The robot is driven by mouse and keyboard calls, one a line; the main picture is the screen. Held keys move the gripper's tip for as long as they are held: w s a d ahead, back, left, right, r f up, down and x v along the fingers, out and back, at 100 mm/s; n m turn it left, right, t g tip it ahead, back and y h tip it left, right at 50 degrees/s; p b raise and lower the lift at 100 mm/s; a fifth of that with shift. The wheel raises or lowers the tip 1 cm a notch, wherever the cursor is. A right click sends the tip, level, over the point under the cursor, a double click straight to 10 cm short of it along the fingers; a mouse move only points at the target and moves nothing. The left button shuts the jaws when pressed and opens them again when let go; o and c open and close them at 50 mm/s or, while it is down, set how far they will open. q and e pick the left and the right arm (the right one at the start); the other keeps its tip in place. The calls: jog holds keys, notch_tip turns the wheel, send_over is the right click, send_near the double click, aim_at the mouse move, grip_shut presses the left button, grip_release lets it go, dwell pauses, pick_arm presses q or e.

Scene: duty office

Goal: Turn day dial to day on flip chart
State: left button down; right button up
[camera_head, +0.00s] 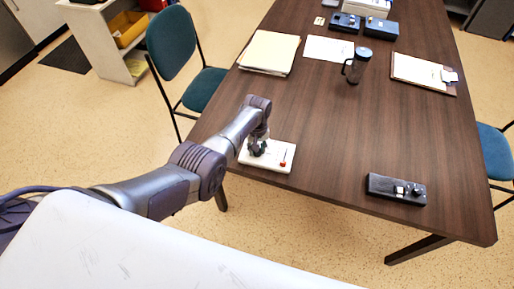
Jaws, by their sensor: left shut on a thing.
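A white flat panel (275,168) lies on the near left edge of the dark table. It bears a small red part (284,158) on its right side. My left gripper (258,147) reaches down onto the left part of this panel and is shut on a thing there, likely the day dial. The gripper covers that thing, so its pointer and markings cannot be read. I see no clear flip chart. My right gripper is out of view.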

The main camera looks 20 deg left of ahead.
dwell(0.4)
pick_arm(q)
jog(key=c, duration=0.8)
grip_release()
notch_tip(320, 180, up, 12)
